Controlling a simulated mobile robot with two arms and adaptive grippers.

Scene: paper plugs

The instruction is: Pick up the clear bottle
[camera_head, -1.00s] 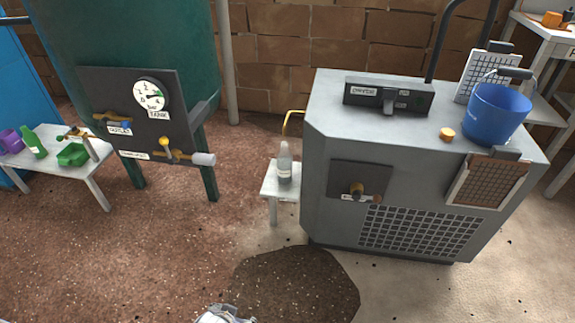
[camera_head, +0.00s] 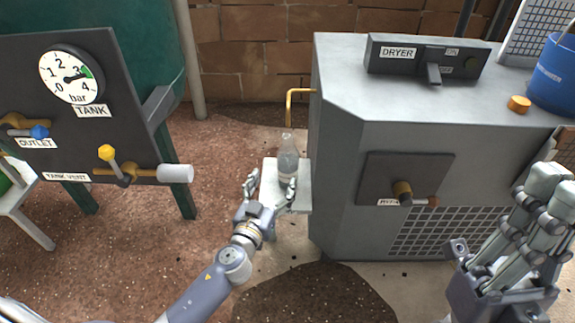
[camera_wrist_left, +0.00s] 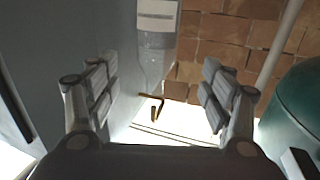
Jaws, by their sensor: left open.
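The clear bottle (camera_head: 287,160) stands upright on a small white stand (camera_head: 300,200) left of the grey dryer. My left gripper (camera_head: 272,184) is open in front of it, its fingers spread and nothing between them that I can confirm. In the left wrist view the bottle (camera_wrist_left: 155,42), with a pale label, appears upside down beyond the gap between the open fingers (camera_wrist_left: 160,95). My right gripper (camera_head: 555,190) is at the lower right, before the dryer's grille; its opening is unclear.
The dryer body (camera_head: 335,200) rises close on the bottle's right. A yellow pipe (camera_head: 290,100) bends out behind the bottle. The tank panel (camera_head: 110,130) with valves stands at left. A blue bucket (camera_head: 555,80) sits on the dryer top.

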